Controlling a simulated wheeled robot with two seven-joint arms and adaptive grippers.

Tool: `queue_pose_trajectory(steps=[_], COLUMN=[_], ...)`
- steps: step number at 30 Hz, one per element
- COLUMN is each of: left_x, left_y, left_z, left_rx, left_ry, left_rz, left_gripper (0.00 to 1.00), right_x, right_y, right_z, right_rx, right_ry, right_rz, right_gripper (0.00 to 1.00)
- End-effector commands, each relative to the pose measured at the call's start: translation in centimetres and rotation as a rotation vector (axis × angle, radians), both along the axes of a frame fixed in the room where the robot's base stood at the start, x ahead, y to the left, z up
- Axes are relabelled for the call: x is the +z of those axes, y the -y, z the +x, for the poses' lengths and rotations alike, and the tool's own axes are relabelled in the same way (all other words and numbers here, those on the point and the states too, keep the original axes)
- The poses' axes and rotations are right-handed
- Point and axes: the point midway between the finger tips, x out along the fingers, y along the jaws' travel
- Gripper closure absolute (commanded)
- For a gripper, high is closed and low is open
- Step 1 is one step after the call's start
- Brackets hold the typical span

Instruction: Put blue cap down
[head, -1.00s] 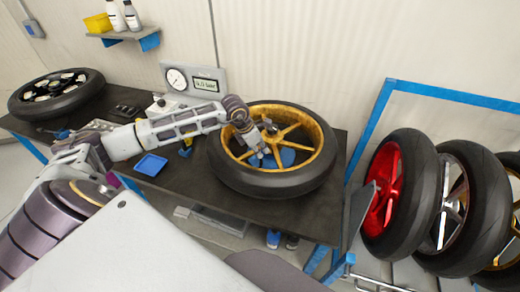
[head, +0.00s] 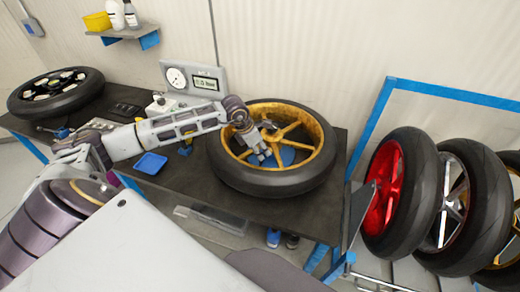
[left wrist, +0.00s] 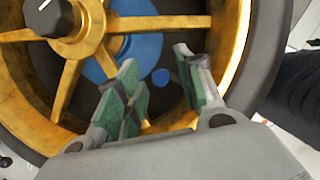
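A wheel with gold spokes and a black tyre (head: 270,186) lies flat on the dark bench (head: 190,185). My left gripper (head: 262,156) reaches down between its spokes. In the left wrist view, the green-padded fingers of the left gripper (left wrist: 156,60) stand apart. The small round blue cap (left wrist: 160,76) shows between them, with gaps on both sides; it appears to lie below the fingertips. A larger blue disc (left wrist: 140,45) shows under the spokes near the hub. The cap cannot be made out in the head view. My right gripper is not in view.
A blue tray (head: 150,163) lies on the bench left of the wheel. A gauge box (head: 193,80) stands behind. Another wheel (head: 55,93) lies at the far left. Several wheels, one with a red rim (head: 384,190), stand in a rack at right.

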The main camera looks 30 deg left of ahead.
Motion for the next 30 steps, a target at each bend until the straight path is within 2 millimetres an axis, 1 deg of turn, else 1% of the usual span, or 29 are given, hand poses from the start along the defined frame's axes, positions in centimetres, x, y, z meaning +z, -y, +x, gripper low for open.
queue_pose_trajectory(steps=[8, 16, 23, 30], left_x=[0.0, 0.2, 2.2, 5.1], left_y=[0.0, 0.0, -0.6, -1.2], left_z=[0.0, 0.0, -0.8, -1.3], left_rx=[0.0, 0.0, 0.0, -0.001], left_ry=[0.0, 0.0, 0.003, 0.003], left_rz=[0.0, -0.001, 0.002, 0.002], left_gripper=[0.63, 0.63, 0.63, 0.63], right_x=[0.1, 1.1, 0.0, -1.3], right_y=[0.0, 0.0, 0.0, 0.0], right_z=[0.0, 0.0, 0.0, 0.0], right_rx=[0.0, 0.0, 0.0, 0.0], right_ry=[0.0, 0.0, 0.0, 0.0], right_rz=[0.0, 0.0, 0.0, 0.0], right_gripper=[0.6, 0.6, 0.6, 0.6])
